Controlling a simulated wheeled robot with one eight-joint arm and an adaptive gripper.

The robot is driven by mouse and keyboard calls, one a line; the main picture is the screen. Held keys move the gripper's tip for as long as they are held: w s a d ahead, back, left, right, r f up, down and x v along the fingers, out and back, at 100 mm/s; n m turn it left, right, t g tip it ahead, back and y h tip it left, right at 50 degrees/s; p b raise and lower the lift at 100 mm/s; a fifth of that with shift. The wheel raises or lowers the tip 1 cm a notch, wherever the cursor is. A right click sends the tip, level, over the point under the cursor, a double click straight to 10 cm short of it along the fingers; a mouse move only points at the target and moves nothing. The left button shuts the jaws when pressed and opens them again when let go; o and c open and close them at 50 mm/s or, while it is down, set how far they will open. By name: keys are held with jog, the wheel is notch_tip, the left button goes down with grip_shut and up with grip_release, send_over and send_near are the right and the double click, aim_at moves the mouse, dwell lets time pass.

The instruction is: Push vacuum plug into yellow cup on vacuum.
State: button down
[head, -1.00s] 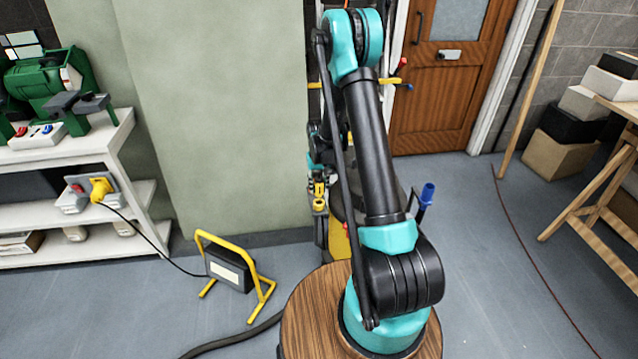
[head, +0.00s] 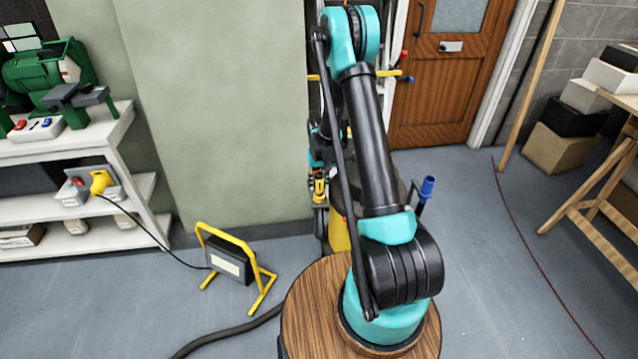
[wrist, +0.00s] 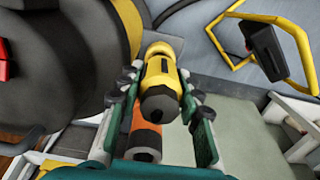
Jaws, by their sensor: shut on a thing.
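My gripper (wrist: 160,105) has its two fingers closed around a yellow plug-like piece (wrist: 159,72) with a black end. In the head view my gripper (head: 319,190) is small, partly behind my arm, at the vacuum's left side. The vacuum (wrist: 55,55) is a dark rounded body with a yellow band at the left of the wrist view. Its yellow lower part (head: 339,236) shows behind my arm in the head view. An orange cylinder with a black end (wrist: 143,140) lies between the fingers, below the yellow piece. I cannot tell cup from plug, or how deeply they fit.
A blue connector (head: 427,188) stands up right of my arm. A yellow-framed work lamp (head: 232,262) is on the floor at left, its cable running to a shelf (head: 140,222). A dark hose (head: 235,332) lies in front. Floor at right is mostly clear.

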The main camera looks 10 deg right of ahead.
jog(key=shift+f, duration=1.75)
jog(key=c, duration=1)
grip_release()
jog(key=shift+o, duration=0.2)
jog(key=shift+r, duration=0.15)
